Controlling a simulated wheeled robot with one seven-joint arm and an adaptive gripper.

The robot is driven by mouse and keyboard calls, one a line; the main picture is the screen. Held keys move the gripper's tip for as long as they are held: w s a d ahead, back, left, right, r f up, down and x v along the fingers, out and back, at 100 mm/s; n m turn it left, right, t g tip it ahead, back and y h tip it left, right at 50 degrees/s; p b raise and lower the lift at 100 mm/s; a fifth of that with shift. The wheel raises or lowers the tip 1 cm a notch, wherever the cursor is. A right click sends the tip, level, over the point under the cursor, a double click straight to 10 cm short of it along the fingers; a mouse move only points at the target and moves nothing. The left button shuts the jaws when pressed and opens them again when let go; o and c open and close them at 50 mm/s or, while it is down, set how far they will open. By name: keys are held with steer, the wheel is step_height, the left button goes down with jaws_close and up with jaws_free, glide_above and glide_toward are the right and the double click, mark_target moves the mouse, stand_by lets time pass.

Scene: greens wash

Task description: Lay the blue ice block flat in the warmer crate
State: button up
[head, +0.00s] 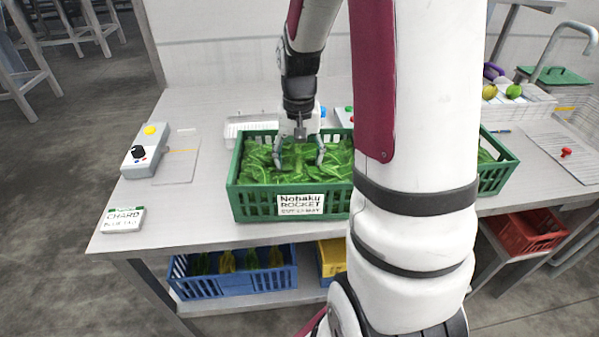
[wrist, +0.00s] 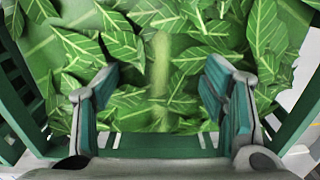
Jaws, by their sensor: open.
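A green crate (head: 240,202) full of leafy greens (head: 258,165), labelled Nobaku ROCKET, stands on the bench. A second green crate (head: 503,177) shows at the right, partly hidden behind my arm. I cannot tell which crate is warmer. My gripper (head: 299,160) points down into the left crate, its fingers apart at the leaves. In the wrist view my gripper (wrist: 160,105) is open with only leaves between the fingers. No whole ice block shows clearly; a small blue patch (head: 323,111) behind my gripper may be part of it.
A white tray (head: 238,129) stands behind the left crate. Blue (head: 236,283) and yellow (head: 331,260) crates sit below; a red crate (head: 528,233) is at right.

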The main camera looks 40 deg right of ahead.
mark_target(299, 180)
steer(key=s+a+r+n+t, duration=0.2)
steer(key=s+a+r+n, duration=0.35)
steer(key=a+r, duration=0.8)
steer(key=s+a+r+n+t, duration=0.1)
steer(key=s+a, duration=0.3)
steer(key=s, duration=0.7)
steer(key=shift+s+a+r+n+t, duration=0.3)
steer(key=shift+a+r+n+t, duration=0.1)
steer(key=shift+r+n, duration=0.45)
steer(key=shift+r+p, duration=1)
steer(key=shift+r, duration=0.1)
